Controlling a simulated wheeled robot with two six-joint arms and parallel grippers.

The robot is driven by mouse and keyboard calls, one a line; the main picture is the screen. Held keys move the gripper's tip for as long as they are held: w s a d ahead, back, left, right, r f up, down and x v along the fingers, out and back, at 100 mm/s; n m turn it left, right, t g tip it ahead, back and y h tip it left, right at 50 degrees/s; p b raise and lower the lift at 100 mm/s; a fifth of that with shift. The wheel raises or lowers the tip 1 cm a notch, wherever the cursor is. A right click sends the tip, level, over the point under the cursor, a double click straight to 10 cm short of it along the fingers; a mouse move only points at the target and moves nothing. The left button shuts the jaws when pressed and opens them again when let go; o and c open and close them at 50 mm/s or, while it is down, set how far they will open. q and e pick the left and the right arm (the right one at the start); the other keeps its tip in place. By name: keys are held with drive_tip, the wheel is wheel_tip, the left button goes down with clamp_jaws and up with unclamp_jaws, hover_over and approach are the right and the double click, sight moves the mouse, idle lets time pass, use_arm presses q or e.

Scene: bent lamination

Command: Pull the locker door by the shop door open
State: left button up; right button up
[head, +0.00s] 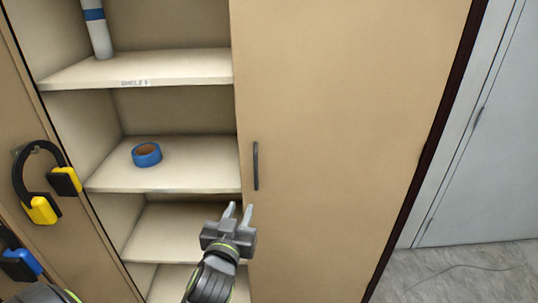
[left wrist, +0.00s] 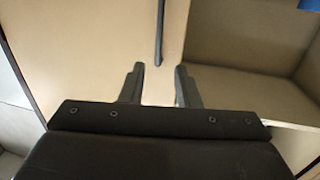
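The tan locker door (head: 340,130) on the right, beside the grey shop door, looks shut. Its dark vertical bar handle (head: 256,165) is near its left edge. The handle also shows at the top of the left wrist view (left wrist: 160,30). My left gripper (head: 238,210) is just below and slightly left of the handle in the head view, fingers pointing up. Its fingers are apart with nothing between them, as the left wrist view (left wrist: 160,72) also shows. It is not touching the handle. My right gripper is not in view.
Open shelves (head: 185,70) left of the door hold a blue tape roll (head: 147,155) and a white tube with a blue band (head: 97,28). Black-and-yellow earmuffs (head: 42,208) hang on a tan panel at left. The grey shop door (head: 490,150) and grey floor (head: 450,275) are at right.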

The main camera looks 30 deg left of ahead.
sight(255, 165)
use_arm(q)
drive_tip(key=r+p+x, duration=0.1)
drive_tip(key=x, duration=0.4)
drive_tip(key=p+x, duration=0.1)
drive_tip(key=x, duration=0.4)
drive_tip(key=r+p+x, duration=0.1)
drive_tip(key=x, duration=0.5)
drive_tip(key=shift+d+r+p, duration=0.1)
drive_tip(key=shift+r+p, duration=0.25)
drive_tip(key=shift+w+a, duration=0.25)
drive_tip(key=shift+w, duration=0.35)
clamp_jaws()
